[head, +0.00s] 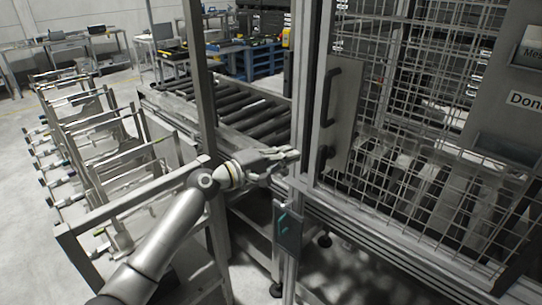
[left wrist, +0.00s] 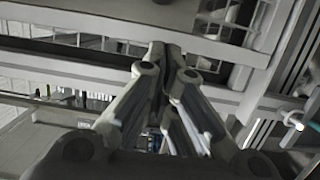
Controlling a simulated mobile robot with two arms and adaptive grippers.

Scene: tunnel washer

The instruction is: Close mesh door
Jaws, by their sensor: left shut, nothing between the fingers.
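The mesh door (head: 440,85) fills the right side of the head view, a wire grid in a grey metal frame. A dark bar handle (head: 329,110) stands on a grey plate at its left side. I cannot tell how far the door is from its latched position. My left gripper (head: 292,154) is shut and empty, its fingertips just left of the upright beside the handle plate. I cannot tell whether they touch it. In the left wrist view the closed fingers (left wrist: 165,52) point toward a grey frame. My right gripper is not in view.
A roller conveyor (head: 240,108) runs behind the gripper. A rack with bars (head: 105,150) stands at the left. A dark box with a teal part (head: 288,226) is on the post below the gripper. A sign panel (head: 522,100) is at the far right. Open floor shows at the far left.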

